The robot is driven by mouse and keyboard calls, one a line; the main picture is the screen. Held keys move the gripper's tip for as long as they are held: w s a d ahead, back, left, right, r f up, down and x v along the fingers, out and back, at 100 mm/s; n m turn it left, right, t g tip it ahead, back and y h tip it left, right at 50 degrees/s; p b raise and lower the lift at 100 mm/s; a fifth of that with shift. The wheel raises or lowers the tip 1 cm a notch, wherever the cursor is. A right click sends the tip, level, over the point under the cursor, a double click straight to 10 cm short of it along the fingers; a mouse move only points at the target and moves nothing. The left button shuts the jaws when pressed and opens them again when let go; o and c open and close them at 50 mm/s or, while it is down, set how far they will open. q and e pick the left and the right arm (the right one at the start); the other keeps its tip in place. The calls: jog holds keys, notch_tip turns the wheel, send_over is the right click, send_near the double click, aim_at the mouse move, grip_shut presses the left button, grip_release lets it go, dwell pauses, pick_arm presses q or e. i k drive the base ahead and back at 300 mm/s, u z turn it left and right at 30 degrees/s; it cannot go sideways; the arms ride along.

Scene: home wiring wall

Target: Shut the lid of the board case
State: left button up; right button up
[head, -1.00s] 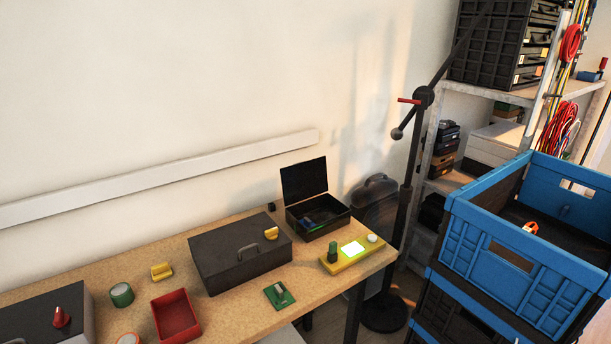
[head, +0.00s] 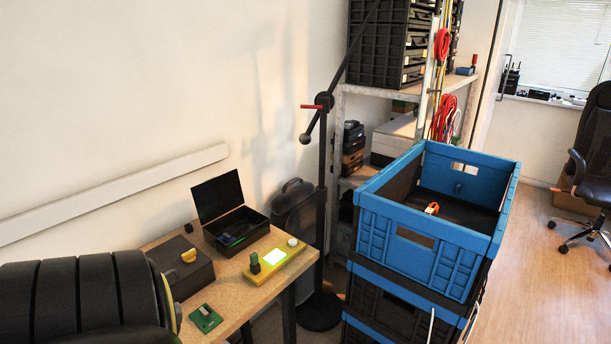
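The black board case (head: 252,220) stands on the workbench by the wall. Its lid (head: 217,196) is up, leaning back toward the wall. Inside it lies something small with blue and green parts, too small to make out. Neither of my grippers is in view. A large black ribbed part, which looks like my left arm, fills the lower left of the head view and hides part of the bench.
A closed dark case (head: 187,268) with a yellow piece on top, a green board (head: 206,318) and a yellow device (head: 276,262) share the bench (head: 236,298). A lamp stand (head: 320,210) and blue crate (head: 420,245) stand to the right.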

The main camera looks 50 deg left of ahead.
aim_at(216, 196)
jog(key=z, duration=0.55)
jog(key=k, duration=1.15)
jog(key=u, duration=0.95)
